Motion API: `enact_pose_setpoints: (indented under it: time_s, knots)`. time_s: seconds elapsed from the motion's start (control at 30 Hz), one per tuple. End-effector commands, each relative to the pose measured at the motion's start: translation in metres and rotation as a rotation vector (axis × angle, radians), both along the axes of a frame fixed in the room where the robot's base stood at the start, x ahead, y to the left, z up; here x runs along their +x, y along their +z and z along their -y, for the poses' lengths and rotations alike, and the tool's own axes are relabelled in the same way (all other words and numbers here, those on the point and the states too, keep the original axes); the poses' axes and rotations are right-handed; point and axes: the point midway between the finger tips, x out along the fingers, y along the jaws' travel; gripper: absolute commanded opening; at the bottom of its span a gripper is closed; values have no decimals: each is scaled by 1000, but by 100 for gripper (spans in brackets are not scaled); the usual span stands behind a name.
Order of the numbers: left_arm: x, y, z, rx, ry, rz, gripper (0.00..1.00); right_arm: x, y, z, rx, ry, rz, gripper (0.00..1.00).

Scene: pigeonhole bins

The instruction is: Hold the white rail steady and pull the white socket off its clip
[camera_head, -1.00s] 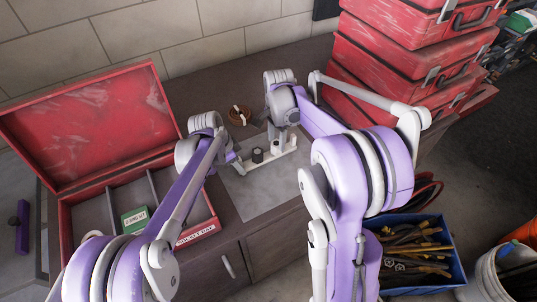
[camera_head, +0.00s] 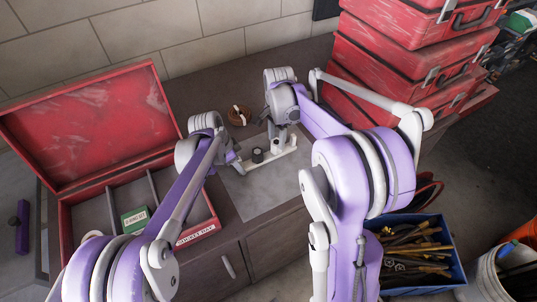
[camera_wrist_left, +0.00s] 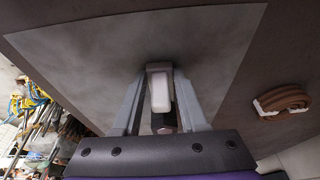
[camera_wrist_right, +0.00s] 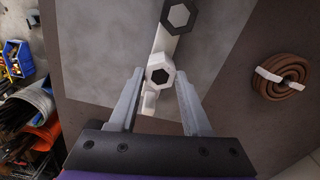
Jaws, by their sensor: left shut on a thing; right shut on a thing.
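The white rail (camera_head: 260,161) lies on a grey mat on the bench. My left gripper (camera_head: 238,163) is shut on its left end; in the left wrist view the white rail end (camera_wrist_left: 160,92) sits between the fingers. A black socket (camera_head: 257,155) stands on the rail between my two grippers, and it also shows in the right wrist view (camera_wrist_right: 180,17). My right gripper (camera_head: 280,145) is shut on the white socket (camera_wrist_right: 160,76), whose hexagonal opening faces the right wrist camera. I cannot tell whether the socket still touches its clip.
A brown coil with white ties (camera_head: 239,115) lies behind the rail. An open red case (camera_head: 85,125) stands at left, and stacked red cases (camera_head: 410,65) stand at right. A blue bin of tools (camera_head: 415,255) is at front right. The grey mat (camera_head: 255,195) is bare in front.

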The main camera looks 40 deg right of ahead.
Motion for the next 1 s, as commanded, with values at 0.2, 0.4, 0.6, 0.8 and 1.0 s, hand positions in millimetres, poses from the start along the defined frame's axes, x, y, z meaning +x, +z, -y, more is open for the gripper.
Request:
enact_pose_setpoints:
  time_s: [0.2, 0.4, 0.6, 0.8, 1.0]
  knots:
    - [0, 0, 0, 0, 0, 0, 0, 0, 5, 0, 0, 0, 0, 0]
    - [0, 0, 0, 0, 0, 0, 0, 0, 10, 0, 0, 0, 0, 0]
    - [0, 0, 0, 0, 0, 0, 0, 0, 22, 0, 0, 0, 0, 0]
    - [0, 0, 0, 0, 0, 0, 0, 0, 34, 0, 0, 0, 0, 0]
    - [0, 0, 0, -1, 0, 0, 0, 0, 46, 0, 0, 0, 0, 0]
